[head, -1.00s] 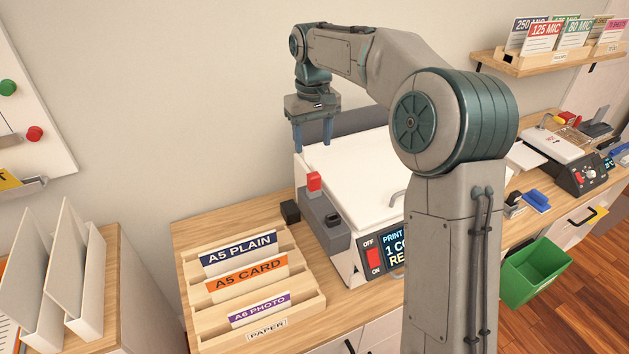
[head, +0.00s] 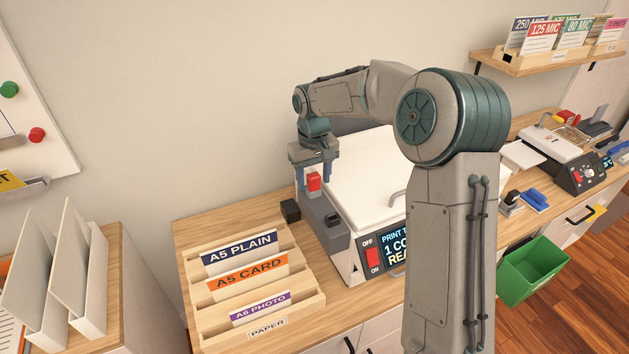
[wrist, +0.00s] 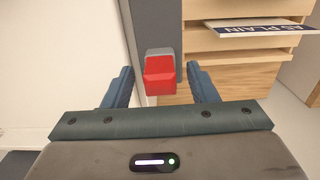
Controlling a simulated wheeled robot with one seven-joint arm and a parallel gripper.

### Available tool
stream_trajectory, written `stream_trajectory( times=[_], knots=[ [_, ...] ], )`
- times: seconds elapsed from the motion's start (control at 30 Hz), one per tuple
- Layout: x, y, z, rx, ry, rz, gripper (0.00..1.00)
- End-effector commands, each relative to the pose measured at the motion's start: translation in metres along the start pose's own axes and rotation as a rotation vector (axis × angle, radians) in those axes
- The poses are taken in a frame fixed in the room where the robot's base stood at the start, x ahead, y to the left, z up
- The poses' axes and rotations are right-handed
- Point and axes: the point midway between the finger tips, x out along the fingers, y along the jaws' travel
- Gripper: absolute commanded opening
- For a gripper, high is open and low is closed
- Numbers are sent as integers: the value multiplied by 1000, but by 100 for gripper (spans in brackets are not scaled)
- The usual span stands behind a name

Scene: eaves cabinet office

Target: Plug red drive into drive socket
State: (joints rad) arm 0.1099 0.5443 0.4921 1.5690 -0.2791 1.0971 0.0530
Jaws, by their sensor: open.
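The red drive (head: 314,182) stands upright on the grey side ledge of the white printer (head: 362,180), with a grey part at its base. It also shows in the wrist view (wrist: 160,75), red with a grey edge behind it. My gripper (head: 313,179) is open, pointing down, with one blue finger on each side of the drive. The wrist view shows a gap between each finger and the drive. A dark fitting (head: 333,219) sits farther forward on the same ledge; I cannot tell whether it is the drive socket.
A wooden paper rack (head: 262,308) with labelled cards stands left of the printer. A small black block (head: 290,211) lies on the desk between them. The printer's front has a red switch (head: 374,258) and a screen. A laminator-like machine (head: 566,160) is at the right.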

Motion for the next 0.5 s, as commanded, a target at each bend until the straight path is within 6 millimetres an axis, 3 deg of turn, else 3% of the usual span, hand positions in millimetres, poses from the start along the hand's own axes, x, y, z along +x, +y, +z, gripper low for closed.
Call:
stream_trajectory(
  times=[0.07, 0.23, 0.27, 0.5],
  knots=[
    [0, 0, 0, 0, 0, 0, 53],
    [0, 0, 0, 0, 0, 0, 8],
    [0, 0, 0, 1, 0, 0, 5],
    [0, 0, 0, 1, 0, 0, 5]
  ],
)
